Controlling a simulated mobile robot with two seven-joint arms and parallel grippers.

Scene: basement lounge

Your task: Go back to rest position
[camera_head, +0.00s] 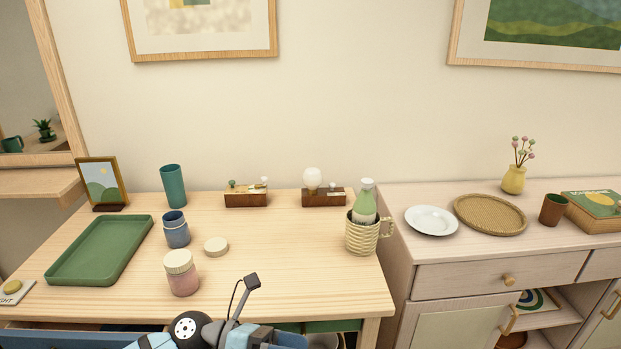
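Part of one of my arms, blue and black with a round joint and a thin black stalk, shows at the bottom edge, in front of the wooden table (330,285). I cannot tell which arm it is. No gripper fingers show in the head view. A woven mug (360,238) with a green white-capped bottle (365,203) in it stands at the table's right side. A pink jar with a cream lid (182,275) stands near the front, beside a blue jar (175,230) and a loose round lid (215,246).
A green tray (75,275), picture frame (102,182) and teal cup (173,186) are on the left. Two small wooden stands (246,200) are at the back. A cabinet (455,279) on the right holds a white plate (431,220) and woven tray (490,214). The table's front middle is clear.

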